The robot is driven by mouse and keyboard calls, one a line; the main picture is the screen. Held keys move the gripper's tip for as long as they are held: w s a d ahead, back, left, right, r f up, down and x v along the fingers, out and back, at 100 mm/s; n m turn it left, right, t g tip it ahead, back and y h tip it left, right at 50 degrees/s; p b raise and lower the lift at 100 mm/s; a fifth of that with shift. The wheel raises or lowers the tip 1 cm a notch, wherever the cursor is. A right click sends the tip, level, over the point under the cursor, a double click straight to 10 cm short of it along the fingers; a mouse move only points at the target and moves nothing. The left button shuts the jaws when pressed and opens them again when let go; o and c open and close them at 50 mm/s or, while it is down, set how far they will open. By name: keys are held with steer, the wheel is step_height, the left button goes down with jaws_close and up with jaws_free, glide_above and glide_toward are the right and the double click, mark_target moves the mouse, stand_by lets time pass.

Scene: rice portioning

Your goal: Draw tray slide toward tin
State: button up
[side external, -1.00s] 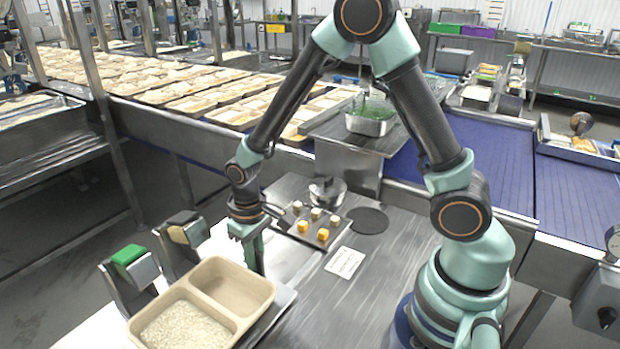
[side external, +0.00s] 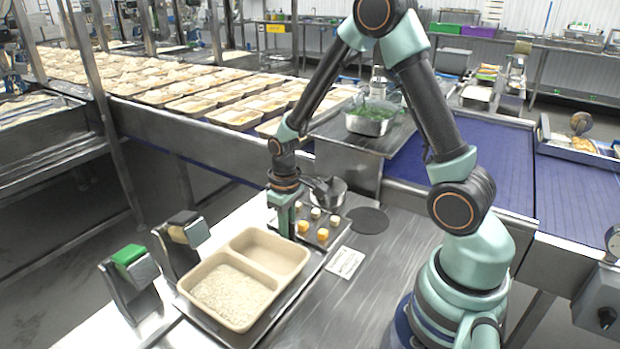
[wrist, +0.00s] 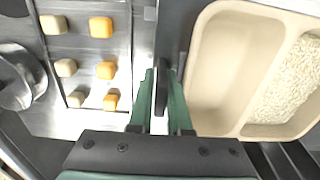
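The tray slide (side external: 268,321) is a flat metal carrier under a beige two-compartment tray (side external: 279,234). White rice lies in the tray's nearer left compartment; the other is empty. My gripper (side external: 285,236) points down at the slide's far end. In the wrist view its green fingers (wrist: 161,85) stand either side of a dark upright handle (wrist: 161,92) and look shut on it, with the tray (wrist: 214,70) just to the right. A round steel pot (side external: 331,193) stands behind my gripper. A rectangular steel tin (side external: 369,127) holds greens farther back. I cannot tell which is the task's tin.
A small metal pan (side external: 337,228) with several pale and orange cubes lies right beside my gripper. A green-topped stand (side external: 130,275) and a dark-topped stand (side external: 181,245) are left of the tray. A dark disc (side external: 369,220) and a white label (side external: 345,263) lie on the steel table.

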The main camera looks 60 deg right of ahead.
steer(key=shift+o, duration=0.6)
steer(key=shift+d, duration=0.2)
step_height(320, 180, up, 11)
steer(key=shift+r, duration=0.55)
steer(key=shift+a+r, duration=0.1)
steer(key=shift+r, duration=0.15)
steer(key=s+a+r+t, duration=0.5)
steer(key=s+r, duration=0.3)
steer(key=r, duration=0.1)
steer(key=shift+r+t, duration=0.25)
steer(key=shift+t, duration=0.05)
